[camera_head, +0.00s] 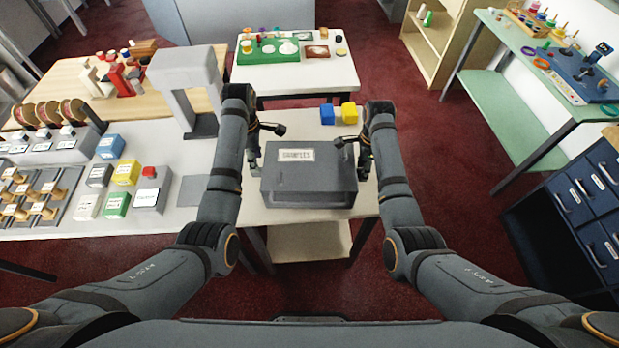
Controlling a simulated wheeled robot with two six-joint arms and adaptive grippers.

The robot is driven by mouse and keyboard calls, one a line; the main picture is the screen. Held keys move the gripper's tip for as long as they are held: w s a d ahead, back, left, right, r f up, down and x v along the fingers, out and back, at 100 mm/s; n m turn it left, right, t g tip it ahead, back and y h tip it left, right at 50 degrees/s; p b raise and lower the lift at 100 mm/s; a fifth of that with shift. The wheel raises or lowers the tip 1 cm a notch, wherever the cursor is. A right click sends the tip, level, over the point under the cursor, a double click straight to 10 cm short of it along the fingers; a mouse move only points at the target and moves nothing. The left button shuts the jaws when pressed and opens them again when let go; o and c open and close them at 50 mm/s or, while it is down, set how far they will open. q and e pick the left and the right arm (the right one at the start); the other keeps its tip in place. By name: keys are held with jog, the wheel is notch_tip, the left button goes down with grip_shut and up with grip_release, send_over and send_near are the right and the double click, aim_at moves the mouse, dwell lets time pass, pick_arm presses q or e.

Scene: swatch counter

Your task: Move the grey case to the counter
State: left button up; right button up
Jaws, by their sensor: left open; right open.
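The grey case (309,180) is a boxy case with a white label on its top. It sits on a small light-topped table (285,219) in front of me. My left gripper (257,160) is open close beside the case's left side. My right gripper (364,158) is open close beside its right side. I cannot tell whether either gripper touches the case. The light counter (185,160) is to the left of the small table.
Colored labelled boxes (125,172) and a grey stand (187,85) occupy the counter. Blue (327,114) and yellow (349,112) blocks lie behind the case. A table with a green tray (268,52) stands farther back. Dark drawers (585,190) are at right, with open red floor between.

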pick_arm(q)
notch_tip(320, 180, down, 5)
jog(key=shift+f, duration=0.1)
pick_arm(e)
notch_tip(320, 180, down, 5)
jog(key=shift+f, duration=0.1)
pick_arm(q)
jog(key=c, duration=0.9)
pick_arm(e)
jog(key=c, duration=0.9)
